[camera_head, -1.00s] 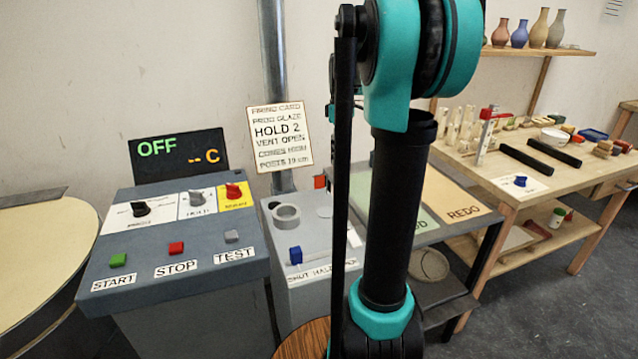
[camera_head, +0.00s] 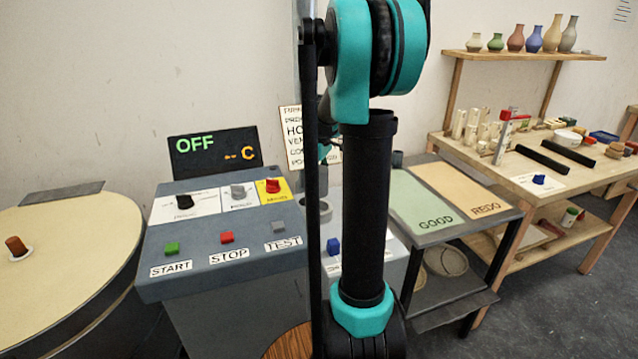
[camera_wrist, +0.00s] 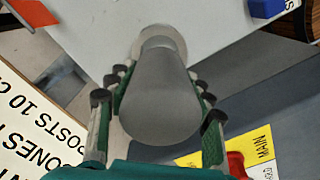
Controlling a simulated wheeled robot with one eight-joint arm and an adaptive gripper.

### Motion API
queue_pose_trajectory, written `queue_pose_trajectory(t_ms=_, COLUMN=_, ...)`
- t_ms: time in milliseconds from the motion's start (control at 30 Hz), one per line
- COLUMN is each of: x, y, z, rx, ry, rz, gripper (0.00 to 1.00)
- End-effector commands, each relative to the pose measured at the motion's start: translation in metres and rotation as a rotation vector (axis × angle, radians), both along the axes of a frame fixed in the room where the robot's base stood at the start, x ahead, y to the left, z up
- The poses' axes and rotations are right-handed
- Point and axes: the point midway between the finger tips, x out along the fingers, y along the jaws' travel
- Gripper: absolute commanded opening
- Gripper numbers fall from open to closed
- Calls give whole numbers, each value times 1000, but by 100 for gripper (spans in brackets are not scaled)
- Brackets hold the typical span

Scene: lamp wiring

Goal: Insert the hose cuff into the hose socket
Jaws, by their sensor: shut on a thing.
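The grey, tapered hose cuff (camera_wrist: 160,95) fills the middle of the wrist view. My gripper (camera_wrist: 157,82) is shut on it, with a green-padded finger on each side. The cuff's narrow far end points at a pale round ring (camera_wrist: 172,37), which looks like the hose socket. I cannot tell whether the cuff's end is inside the ring or only in front of it. In the head view a grey ring (camera_head: 325,209) on the light grey bench shows partly behind my arm. My gripper and the cuff are not clearly visible there.
A control panel (camera_head: 215,256) with START, STOP and TEST buttons stands left of the ring. A blue knob (camera_head: 333,246) is close in front of it. A firing card (camera_head: 293,140) hangs behind. A round kiln lid (camera_head: 60,250) is at left, GOOD and REDO trays (camera_head: 422,219) at right.

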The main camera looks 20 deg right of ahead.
Motion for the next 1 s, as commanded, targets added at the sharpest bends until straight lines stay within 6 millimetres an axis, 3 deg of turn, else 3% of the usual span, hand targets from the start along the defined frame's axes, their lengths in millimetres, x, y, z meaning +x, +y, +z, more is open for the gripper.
queue_pose_trajectory(t_ms=600, x=0, y=0, z=-39, rx=0, ry=0, rz=0, gripper=18)
queue_pose_trajectory(t_ms=1000, x=0, y=0, z=-42, rx=0, ry=0, rz=0, gripper=18)
